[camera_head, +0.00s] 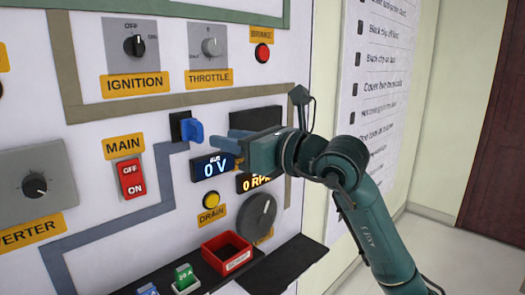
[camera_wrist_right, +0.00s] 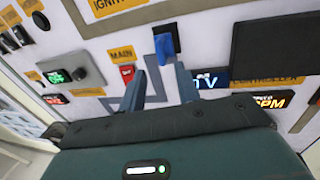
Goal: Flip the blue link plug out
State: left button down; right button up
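The blue link plug (camera_head: 192,131) sticks out of its black socket (camera_head: 180,123) on the white panel, where grey-blue painted lines meet. It also shows in the right wrist view (camera_wrist_right: 166,48), just beyond the fingertips. My right gripper (camera_head: 225,141) is to the right of the plug in the head view, a short way off it. In the right wrist view its two fingers (camera_wrist_right: 160,72) are apart with nothing between them. My left gripper is not in view.
The MAIN red switch (camera_head: 132,178) is left of the plug, with ON and OFF marks. The 0 V display (camera_head: 213,166) sits below right, partly near my fingers. A red tray (camera_head: 227,250) and a green 20 A fuse (camera_head: 186,277) are on the lower ledge.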

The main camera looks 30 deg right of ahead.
pick_arm(q)
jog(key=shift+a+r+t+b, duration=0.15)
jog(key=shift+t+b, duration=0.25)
jog(key=shift+b, duration=0.35)
pick_arm(e)
jog(key=v, duration=0.8)
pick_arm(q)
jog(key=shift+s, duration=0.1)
pick_arm(e)
jog(key=shift+r, duration=0.1)
